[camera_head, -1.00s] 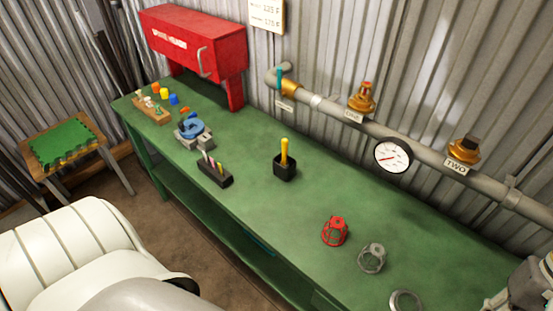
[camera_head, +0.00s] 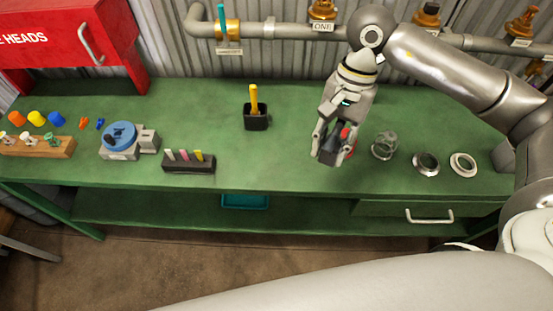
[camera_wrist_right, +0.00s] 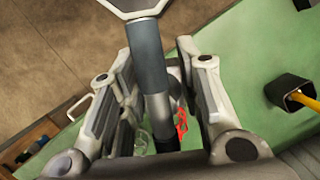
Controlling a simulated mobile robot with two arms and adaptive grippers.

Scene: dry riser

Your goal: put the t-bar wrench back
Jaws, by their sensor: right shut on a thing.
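My right gripper (camera_head: 328,152) hangs above the green bench, in front of a red cage that it partly hides. It is shut on a dark and grey thing, which I take to be the t-bar wrench. In the right wrist view the t-bar wrench (camera_wrist_right: 149,60) is a grey shaft between the fingers, with a wide flat end at the top and a black lower part. The right gripper (camera_wrist_right: 155,85) hides some of it. My left gripper is in neither view.
A pipe (camera_head: 290,27) runs behind. The bench's middle is clear.

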